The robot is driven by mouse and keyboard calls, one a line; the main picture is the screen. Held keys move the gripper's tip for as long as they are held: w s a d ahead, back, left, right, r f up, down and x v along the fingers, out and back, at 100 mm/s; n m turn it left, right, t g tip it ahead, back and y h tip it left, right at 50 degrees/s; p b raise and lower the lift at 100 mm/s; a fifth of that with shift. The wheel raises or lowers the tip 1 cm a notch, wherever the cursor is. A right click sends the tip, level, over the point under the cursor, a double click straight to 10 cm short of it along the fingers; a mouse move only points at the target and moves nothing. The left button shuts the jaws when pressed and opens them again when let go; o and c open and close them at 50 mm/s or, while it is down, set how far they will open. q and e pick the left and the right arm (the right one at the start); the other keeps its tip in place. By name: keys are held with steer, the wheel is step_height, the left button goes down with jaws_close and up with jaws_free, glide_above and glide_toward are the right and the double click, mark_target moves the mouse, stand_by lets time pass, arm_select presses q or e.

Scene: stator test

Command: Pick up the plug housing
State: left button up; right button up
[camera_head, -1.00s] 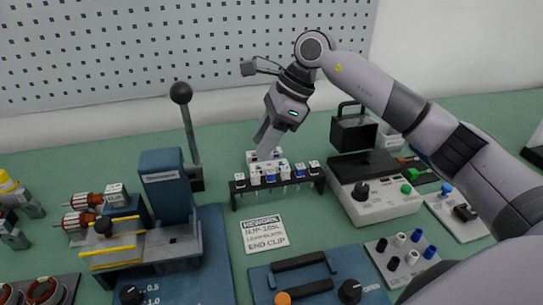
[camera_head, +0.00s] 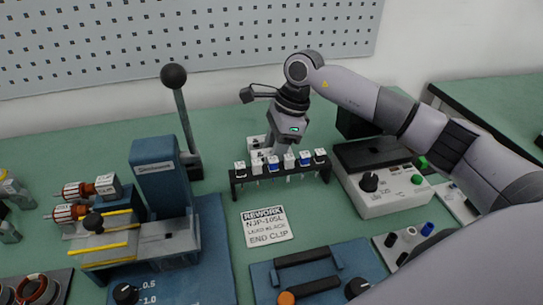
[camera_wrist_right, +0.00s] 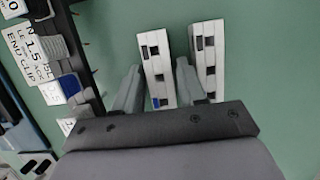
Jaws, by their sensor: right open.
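Two white plug housings with dark slots lie side by side on the green bench in the right wrist view: a left one (camera_wrist_right: 158,68) and a right one (camera_wrist_right: 207,60). My right gripper (camera_wrist_right: 158,88) is open, with one finger on each side of the left housing; I cannot tell whether they touch it. The right finger stands between the two housings. In the head view my right gripper (camera_head: 278,150) points down behind the black rack, partly hiding the white housings (camera_head: 256,143). My left gripper is out of view.
The black rack (camera_head: 236,190) of small white and blue connectors stands close in front of the gripper. A blue lever press (camera_head: 160,180) is to the left, a white box with a black knob (camera_head: 395,198) to the right. A rework card (camera_head: 265,226) lies in front.

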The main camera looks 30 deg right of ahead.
steer(key=c, duration=0.7)
step_height(320, 180, up, 10)
stand_by(0.8)
